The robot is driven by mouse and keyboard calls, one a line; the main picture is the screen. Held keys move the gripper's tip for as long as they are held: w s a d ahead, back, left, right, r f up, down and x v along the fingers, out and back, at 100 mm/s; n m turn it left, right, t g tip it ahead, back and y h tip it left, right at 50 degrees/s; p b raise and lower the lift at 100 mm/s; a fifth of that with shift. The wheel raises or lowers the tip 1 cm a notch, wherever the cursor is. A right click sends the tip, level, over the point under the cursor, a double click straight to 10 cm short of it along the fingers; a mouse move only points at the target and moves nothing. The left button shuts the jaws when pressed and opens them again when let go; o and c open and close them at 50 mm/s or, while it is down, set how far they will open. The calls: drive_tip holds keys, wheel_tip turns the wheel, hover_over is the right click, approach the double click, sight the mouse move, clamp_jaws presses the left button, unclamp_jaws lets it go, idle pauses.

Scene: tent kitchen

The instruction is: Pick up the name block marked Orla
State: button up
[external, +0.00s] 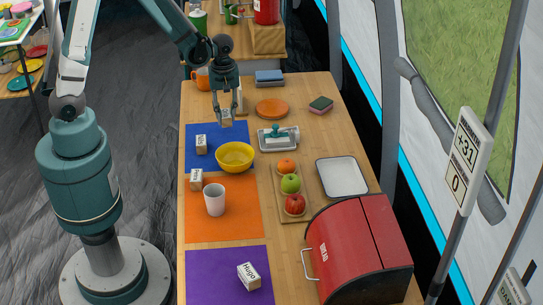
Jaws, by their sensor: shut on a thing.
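My gripper (226,110) points down and is shut on a small white-and-wood name block (227,119), near the far right corner of the blue mat (228,131). The writing on this block is too small to read. A second name block (201,145) stands on the blue mat, and a third (196,180) stands at the far left of the orange mat (240,215); I cannot read either name for sure. A block marked Hugo (249,276) lies on the purple mat (205,285) at the near end.
A yellow bowl (235,157) and a white cup (214,200) stand near the blocks. To the right are a small dish (268,143), a board of fruit (305,214), a white tray (342,177) and a red bread box (345,255). An orange plate (271,107) lies behind.

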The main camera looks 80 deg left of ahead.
sight(226, 113)
drive_tip(key=shift+r+p, duration=0.55)
drive_tip(key=shift+r, duration=2.2)
drive_tip(key=shift+w, duration=0.1)
